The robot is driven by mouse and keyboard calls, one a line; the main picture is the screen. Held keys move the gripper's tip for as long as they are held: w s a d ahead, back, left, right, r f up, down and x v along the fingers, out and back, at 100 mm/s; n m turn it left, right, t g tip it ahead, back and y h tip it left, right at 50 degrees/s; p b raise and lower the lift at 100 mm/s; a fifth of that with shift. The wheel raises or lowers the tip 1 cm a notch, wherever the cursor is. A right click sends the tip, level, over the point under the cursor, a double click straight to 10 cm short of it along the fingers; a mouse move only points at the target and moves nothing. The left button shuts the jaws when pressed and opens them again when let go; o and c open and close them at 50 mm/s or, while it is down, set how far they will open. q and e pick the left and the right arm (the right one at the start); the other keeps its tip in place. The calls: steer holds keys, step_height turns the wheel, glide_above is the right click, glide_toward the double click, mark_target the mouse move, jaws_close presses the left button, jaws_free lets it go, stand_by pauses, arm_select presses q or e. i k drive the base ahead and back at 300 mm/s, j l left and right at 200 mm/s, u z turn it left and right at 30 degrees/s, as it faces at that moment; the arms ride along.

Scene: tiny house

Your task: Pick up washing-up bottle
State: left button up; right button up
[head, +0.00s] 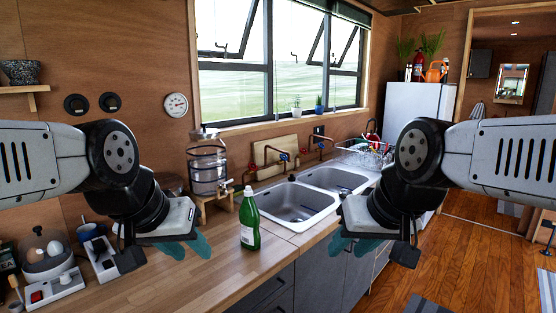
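The washing-up bottle (250,222) is green with a pale cap and a white label. It stands upright on the wooden counter, left of the sink and near the front edge. My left gripper (197,246) is over the counter to the left of the bottle, apart from it, with its teal fingers pointing down and towards the right. My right gripper (350,248) is to the right of the bottle, in front of the sink, apart from it. Its teal fingers are partly hidden by its body. Each gripper's fingers look spread, with nothing visible between them.
The double sink (297,203) with red and blue taps lies behind and right of the bottle. A glass water dispenser (208,170) stands on a wooden stand behind it. The counter (180,285) in front is clear.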

mark_target(249, 214)
steer(key=z, duration=0.6)
steer(key=k+j, duration=0.2)
steer(key=j, duration=0.15)
steer(key=k+j, duration=0.2)
steer(key=j, duration=0.15)
steer(key=j+u, duration=0.1)
steer(key=u, duration=1.45)
steer(key=l+u, duration=0.2)
steer(key=i+l+u, duration=0.15)
steer(key=l, duration=0.6)
